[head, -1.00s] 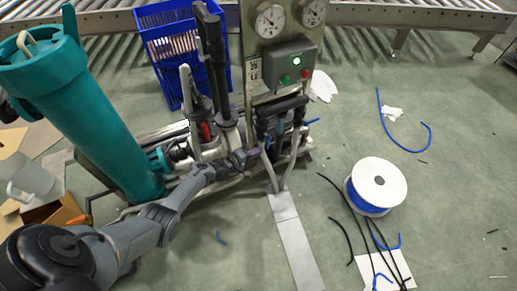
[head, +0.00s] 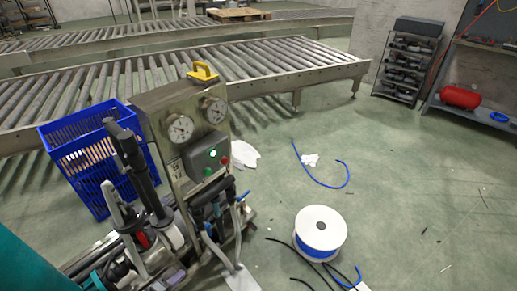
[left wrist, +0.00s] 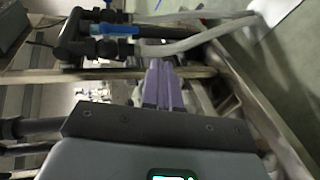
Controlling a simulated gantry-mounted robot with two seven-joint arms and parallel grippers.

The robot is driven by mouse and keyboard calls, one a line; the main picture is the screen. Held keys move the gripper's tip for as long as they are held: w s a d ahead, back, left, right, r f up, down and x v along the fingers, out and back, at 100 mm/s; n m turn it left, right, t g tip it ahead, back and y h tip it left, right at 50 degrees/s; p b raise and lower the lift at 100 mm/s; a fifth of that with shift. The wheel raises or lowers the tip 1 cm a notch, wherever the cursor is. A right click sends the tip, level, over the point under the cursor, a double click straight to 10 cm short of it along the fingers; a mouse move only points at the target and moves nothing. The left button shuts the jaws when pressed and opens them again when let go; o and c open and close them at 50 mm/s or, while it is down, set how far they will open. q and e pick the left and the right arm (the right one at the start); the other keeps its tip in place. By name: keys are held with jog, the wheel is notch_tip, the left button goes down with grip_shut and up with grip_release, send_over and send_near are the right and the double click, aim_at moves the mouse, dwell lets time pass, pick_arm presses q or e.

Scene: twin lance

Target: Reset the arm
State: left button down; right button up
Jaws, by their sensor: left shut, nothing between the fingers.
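My left gripper (head: 173,279) shows only in small part at the bottom edge of the head view, low in front of the machine. In the left wrist view its purple fingers (left wrist: 162,86) are together with nothing between them, close to grey hoses and metal frame bars. The rest of my left arm is out of the head view. My right gripper is not in view. The machine's steel panel (head: 173,125) carries two dials and a control box (head: 207,155) with a lit green lamp. A black lance (head: 135,160) and a grey one (head: 118,212) stand upright beside it.
A blue crate (head: 88,155) stands behind the machine, near a roller conveyor (head: 285,75). A cable reel (head: 320,228) and loose blue tubing (head: 325,182) lie on the floor to the right. Open floor extends right. A teal cylinder (head: 30,270) is at lower left.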

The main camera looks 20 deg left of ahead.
pick_arm(q)
jog(key=s+d+r+m+g+h+p, duration=0.2)
jog(key=s+d+r+m+p, duration=0.2)
jog(key=s+d+r+p, duration=0.6)
jog(key=w+d+r+m+g+y+p, duration=0.1)
jog(key=d+r+m+g+p, duration=0.35)
jog(key=d+r, duration=0.75)
notch_tip(320, 180, up, 17)
jog(key=s+d+m+g+y+p, duration=0.1)
jog(key=s+d+m+y+p, duration=0.15)
jog(key=m, duration=0.35)
jog(key=s+a+r+m+g+p, duration=0.1)
jog(key=s+a+r+m+g, duration=0.2)
jog(key=s, duration=0.4)
notch_tip(320, 180, up, 37)
jog(key=p, duration=3.7)
jog(key=shift+w+d+r+y, duration=0.15)
jog(key=shift+w+d+y, duration=0.2)
jog(key=shift+d+y, duration=0.1)
jog(key=shift+g, duration=0.25)
